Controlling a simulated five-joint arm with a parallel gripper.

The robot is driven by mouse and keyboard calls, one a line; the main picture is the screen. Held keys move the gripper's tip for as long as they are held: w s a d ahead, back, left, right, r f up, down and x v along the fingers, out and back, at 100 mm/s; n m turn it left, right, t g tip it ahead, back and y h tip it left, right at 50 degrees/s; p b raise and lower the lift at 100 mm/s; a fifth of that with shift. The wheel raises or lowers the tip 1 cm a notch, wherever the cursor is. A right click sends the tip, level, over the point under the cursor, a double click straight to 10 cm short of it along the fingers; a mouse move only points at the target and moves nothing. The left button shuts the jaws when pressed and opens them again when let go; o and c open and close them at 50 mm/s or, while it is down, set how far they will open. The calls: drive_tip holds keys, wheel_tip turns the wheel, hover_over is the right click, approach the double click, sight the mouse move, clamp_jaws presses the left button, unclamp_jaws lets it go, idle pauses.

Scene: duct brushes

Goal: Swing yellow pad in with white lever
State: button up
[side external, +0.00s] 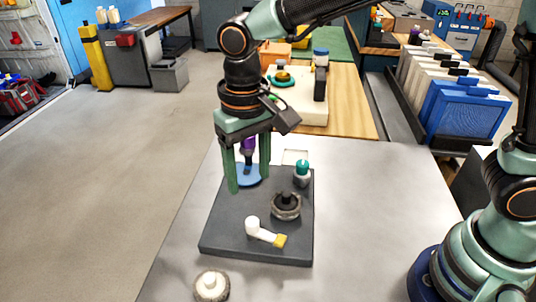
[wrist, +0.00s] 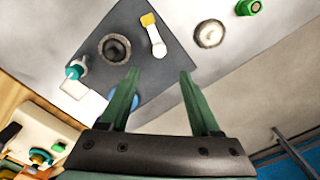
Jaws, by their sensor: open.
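The white lever (side external: 263,234) lies on a dark grey board (side external: 224,233), with an upright white knob at its left end. The yellow pad (side external: 280,241) is at its other end, near the board's front right part. The wrist view also shows the lever (wrist: 153,35) and yellow pad (wrist: 148,19). My gripper (side external: 249,185) is open, fingers pointing down at the board's far left, behind the lever. A blue disc (side external: 246,182) with a purple handle (side external: 248,146) stands by the fingers; I cannot tell whether they touch it. In the wrist view my fingers (wrist: 159,72) are apart and empty.
A dark round brush (side external: 286,207) sits behind the lever; a teal-topped knob (side external: 302,174) stands farther back. A pale round piece (side external: 211,286) is on the table in front of the board. A green ring (wrist: 248,7) shows in the wrist view. The table's right side is clear.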

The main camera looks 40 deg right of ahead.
sight(253, 220)
wheel_tip(253, 220, down, 12)
drive_tip(key=shift+r, duration=0.1)
idle(0.4)
clamp_jaws()
drive_tip(key=shift+d, duration=0.1)
idle(1.2)
